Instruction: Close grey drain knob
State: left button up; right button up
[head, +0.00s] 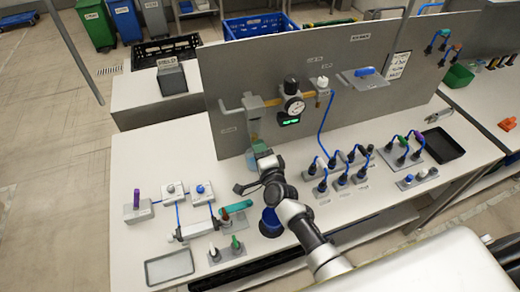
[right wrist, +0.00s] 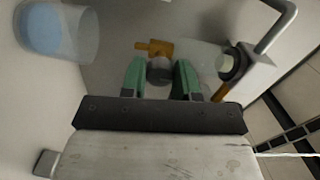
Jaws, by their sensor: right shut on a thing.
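The grey drain knob (right wrist: 159,70) shows in the right wrist view, on a short brass fitting (right wrist: 155,48) at the panel. My right gripper (right wrist: 160,80) has its two green fingers on either side of the knob and is shut on it. In the head view my right gripper (head: 256,142) is in front of the grey panel, below the gauge. The knob is hidden there by the gripper and the fittings. My left gripper is not in view.
A clear cup with blue liquid (right wrist: 45,28) is close by at the upper left of the wrist view. In the head view a gauge (head: 294,106) hangs above; several cabled blocks (head: 345,180) stand right.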

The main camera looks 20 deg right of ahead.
jog(key=shift+n, duration=0.3)
jog(key=o, duration=0.9)
jog(key=s+b, duration=0.2)
jog(key=s, duration=0.9)
jog(key=shift+d, duration=0.15)
jog(key=shift+w, duration=0.1)
